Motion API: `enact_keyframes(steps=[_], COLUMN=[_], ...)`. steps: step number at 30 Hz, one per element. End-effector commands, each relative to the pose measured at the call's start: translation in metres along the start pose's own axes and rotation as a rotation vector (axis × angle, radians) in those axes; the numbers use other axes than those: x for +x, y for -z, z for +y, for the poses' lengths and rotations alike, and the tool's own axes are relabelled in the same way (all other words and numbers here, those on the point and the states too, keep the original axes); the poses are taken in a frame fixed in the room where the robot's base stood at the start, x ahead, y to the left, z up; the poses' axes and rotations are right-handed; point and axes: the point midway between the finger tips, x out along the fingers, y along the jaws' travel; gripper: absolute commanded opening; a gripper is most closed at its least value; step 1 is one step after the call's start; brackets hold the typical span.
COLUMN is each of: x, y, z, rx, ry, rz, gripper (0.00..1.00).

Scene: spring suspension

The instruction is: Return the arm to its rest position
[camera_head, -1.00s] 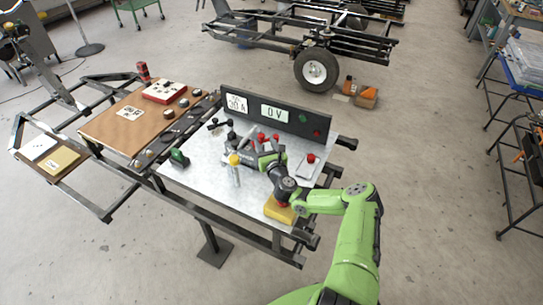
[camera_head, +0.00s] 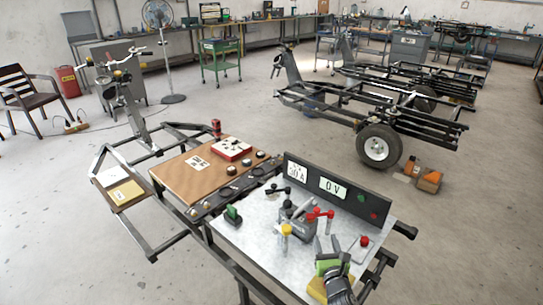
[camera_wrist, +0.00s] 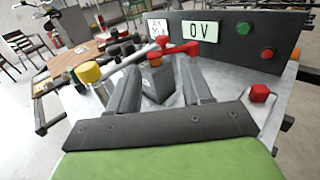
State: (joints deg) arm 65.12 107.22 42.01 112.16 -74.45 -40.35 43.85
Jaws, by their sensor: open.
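My gripper (camera_head: 327,244) is at the front right of the metal worktop (camera_head: 257,238), above or near a yellow block (camera_head: 317,291) that is partly hidden by my arm. In the wrist view my gripper (camera_wrist: 158,75) has its two dark fingers apart, with nothing held between them. Beyond the fingertips stands a grey device (camera_wrist: 157,82) with a red handle (camera_wrist: 174,50). From these views I cannot tell the exact gap between fingertips and device.
A yellow-capped post (camera_head: 286,240) stands left of my gripper. A dark panel (camera_head: 355,203) reading 0 V borders the back of the worktop. A red button (camera_head: 364,241) is to the right. A brown board (camera_head: 196,170) lies left.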

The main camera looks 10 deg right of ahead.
Motion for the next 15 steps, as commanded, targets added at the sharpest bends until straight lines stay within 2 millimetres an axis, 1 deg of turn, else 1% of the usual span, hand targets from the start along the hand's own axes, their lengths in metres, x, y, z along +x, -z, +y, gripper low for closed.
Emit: enact_keyframes(steps=[2, 3, 5, 6, 7, 9, 11, 12, 14, 15], x=[0.004, 0.007, 0.008, 0.005, 0.001, -0.013, -0.030, -0.042, -0.062, -0.075], y=[-0.017, -0.032, -0.057, -0.073, -0.084, -0.102, -0.113, -0.119, -0.126, -0.131], z=[0.015, 0.031, 0.064, 0.089, 0.108, 0.147, 0.175, 0.190, 0.207, 0.215], rx=[-0.076, -0.153, -0.309, -0.428, -0.518, -0.723, -0.895, -1.007, -1.174, -1.283], ry=[-0.072, -0.142, -0.286, -0.395, -0.477, -0.661, -0.810, -0.906, -1.041, -1.126], rz=[-0.029, -0.054, -0.106, -0.145, -0.174, -0.239, -0.292, -0.323, -0.368, -0.394], gripper=[0.49, 0.49, 0.49, 0.49, 0.49, 0.49, 0.49, 0.49, 0.49, 0.49])
